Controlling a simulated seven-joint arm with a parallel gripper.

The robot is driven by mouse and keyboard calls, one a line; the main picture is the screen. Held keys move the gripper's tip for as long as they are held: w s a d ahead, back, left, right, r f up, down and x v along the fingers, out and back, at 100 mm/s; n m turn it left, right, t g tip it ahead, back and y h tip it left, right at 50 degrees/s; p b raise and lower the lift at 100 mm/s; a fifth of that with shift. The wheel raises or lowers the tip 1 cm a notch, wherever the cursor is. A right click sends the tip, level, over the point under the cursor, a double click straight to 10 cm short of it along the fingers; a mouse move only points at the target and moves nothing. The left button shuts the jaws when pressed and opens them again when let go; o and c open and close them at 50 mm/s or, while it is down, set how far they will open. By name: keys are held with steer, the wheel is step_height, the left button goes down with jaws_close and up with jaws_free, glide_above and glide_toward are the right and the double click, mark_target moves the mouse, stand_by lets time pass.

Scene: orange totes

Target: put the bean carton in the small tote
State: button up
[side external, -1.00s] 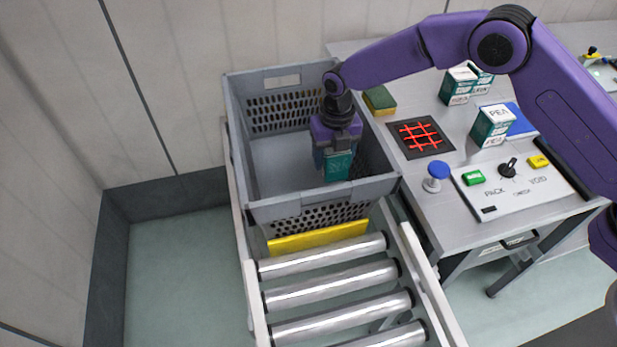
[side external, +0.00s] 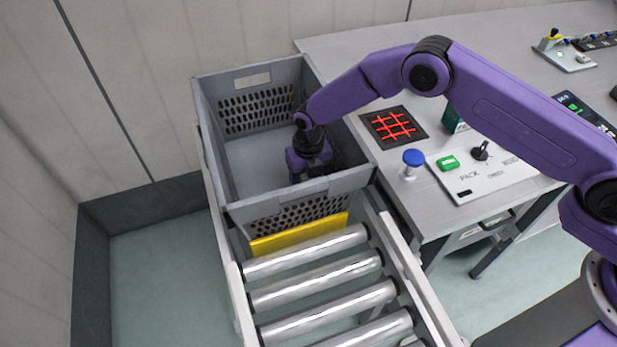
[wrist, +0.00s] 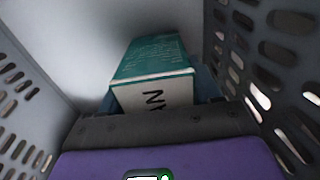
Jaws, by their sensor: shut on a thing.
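My gripper (side external: 308,162) is down inside the grey tote (side external: 290,202), towards its right wall. In the wrist view it is shut on the teal and white carton (wrist: 150,57). The carton's white end faces the camera and shows only part of its lettering, "AN". The tote's perforated walls (wrist: 243,50) rise on both sides of it. In the side view the carton is hidden behind the gripper and the tote's front wall. I cannot tell whether the carton touches the tote floor.
The tote stands at the far end of a roller conveyor (side external: 315,278), behind a yellow strip (side external: 300,238). On the bench to the right are a black pad with a red grid (side external: 393,125), a blue knob (side external: 413,158) and a control panel (side external: 485,172). My arm partly hides a green carton (side external: 452,119).

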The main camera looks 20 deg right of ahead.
steer(key=o, duration=1.2)
steer(key=shift+f, duration=0.1)
steer(key=shift+o, duration=0.2)
step_height(320, 180, up, 12)
steer(key=shift+r, duration=0.1)
